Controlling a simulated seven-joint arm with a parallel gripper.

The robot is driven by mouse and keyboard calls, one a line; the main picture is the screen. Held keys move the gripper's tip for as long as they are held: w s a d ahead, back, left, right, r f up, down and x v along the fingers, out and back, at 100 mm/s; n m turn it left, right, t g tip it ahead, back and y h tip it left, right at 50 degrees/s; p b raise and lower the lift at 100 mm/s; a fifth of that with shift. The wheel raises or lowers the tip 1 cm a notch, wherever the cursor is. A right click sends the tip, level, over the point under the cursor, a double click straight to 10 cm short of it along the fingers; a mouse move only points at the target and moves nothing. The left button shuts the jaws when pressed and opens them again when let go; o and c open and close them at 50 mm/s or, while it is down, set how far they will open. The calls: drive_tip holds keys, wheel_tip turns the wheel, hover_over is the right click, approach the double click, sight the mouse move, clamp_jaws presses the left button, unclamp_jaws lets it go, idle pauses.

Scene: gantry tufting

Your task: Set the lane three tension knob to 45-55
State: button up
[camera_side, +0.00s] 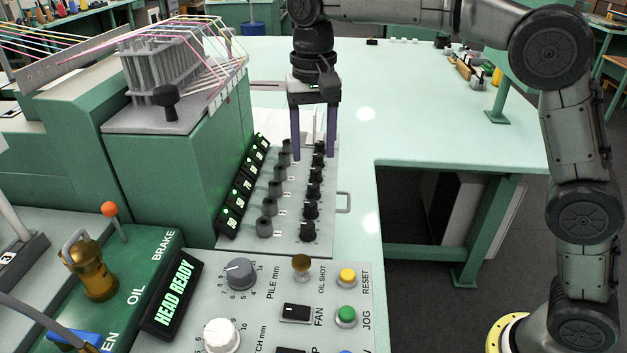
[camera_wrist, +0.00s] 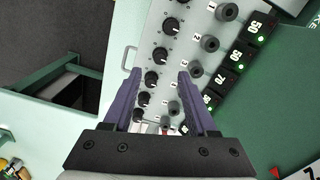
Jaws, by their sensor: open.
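The lane three display reads 70 in the wrist view (camera_wrist: 230,78) and sits third from the near end in the side view (camera_side: 242,189). Its row holds a grey knob (camera_wrist: 196,69) beside the label 3 and a black knob (camera_wrist: 160,54) with a white pointer mark. In the side view these are the grey knob (camera_side: 275,189) and the black knob (camera_side: 313,190). I cannot tell from labels which is for tension. My gripper (camera_side: 315,158) is open and empty, pointing down over the panel's far part. Its purple fingers straddle the black column in the wrist view (camera_wrist: 160,77).
Neighbouring knobs stand close in two columns. The displays of lanes one and two (camera_wrist: 253,38) read 50. A front panel (camera_side: 265,318) with dials and buttons reads HEAD READY. A green yarn housing (camera_side: 180,175) rises left of the displays.

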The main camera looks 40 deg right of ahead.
sight(314, 185)
wheel_tip(314, 185, down, 8)
idle(0.4)
clamp_jaws()
